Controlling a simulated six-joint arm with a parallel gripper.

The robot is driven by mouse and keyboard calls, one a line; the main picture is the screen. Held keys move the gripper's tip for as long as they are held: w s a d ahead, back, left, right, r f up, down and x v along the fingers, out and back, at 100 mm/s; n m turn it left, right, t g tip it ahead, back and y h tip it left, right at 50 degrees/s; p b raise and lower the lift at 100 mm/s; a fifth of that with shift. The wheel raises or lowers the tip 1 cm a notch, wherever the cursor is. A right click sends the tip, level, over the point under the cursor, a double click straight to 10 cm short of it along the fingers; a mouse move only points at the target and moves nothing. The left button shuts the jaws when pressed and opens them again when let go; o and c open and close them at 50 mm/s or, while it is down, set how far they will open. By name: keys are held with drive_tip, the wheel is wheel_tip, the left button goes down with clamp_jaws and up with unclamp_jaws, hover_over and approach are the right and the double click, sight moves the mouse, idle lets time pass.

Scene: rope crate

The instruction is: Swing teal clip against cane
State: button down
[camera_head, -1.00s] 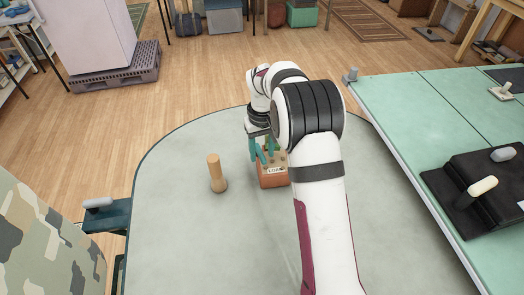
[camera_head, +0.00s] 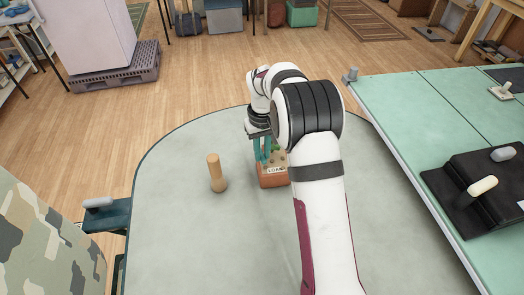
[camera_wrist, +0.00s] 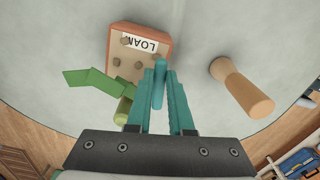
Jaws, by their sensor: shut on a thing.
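My gripper (camera_head: 262,150) has long teal fingers and is at the crate's back left, partly hidden by my arm in the head view. In the wrist view my gripper (camera_wrist: 160,98) is shut on a slim teal piece, seemingly the teal clip (camera_wrist: 158,80). Its colour nearly matches the fingers, so its outline is hard to separate. A tan wooden post (camera_head: 216,172), perhaps the cane, stands upright on the table, left of the crate. It shows right of the fingers in the wrist view (camera_wrist: 240,86), apart from the clip.
A bent green strip (camera_wrist: 95,80) and a green cylinder (camera_wrist: 123,108) lie beside the fingers. The table's front left is clear.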

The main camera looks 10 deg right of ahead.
drive_tip(key=shift+d, duration=0.1)
drive_tip(key=n, duration=0.1)
drive_tip(key=d+n, duration=0.1)
drive_tip(key=n, duration=0.1)
drive_tip(key=shift+w, duration=0.15)
drive_tip(key=n, duration=0.1)
drive_tip(key=d+n, duration=0.1)
drive_tip(key=n, duration=0.1)
drive_tip(key=shift+w+d+n, duration=0.1)
drive_tip(key=shift+w+n, duration=0.2)
drive_tip(key=shift+w, duration=0.1)
drive_tip(key=n, duration=0.1)
drive_tip(key=w+n, duration=0.1)
drive_tip(key=n, duration=0.1)
drive_tip(key=shift+d, duration=0.4)
drive_tip(key=shift+w+d+n, duration=0.1)
drive_tip(key=shift+w+n, duration=0.15)
drive_tip(key=shift+n, duration=0.55)
drive_tip(key=shift+w+d+n, duration=0.1)
drive_tip(key=shift+w+n, duration=0.15)
drive_tip(key=shift+n, duration=0.55)
drive_tip(key=c, duration=0.8)
unclamp_jaws()
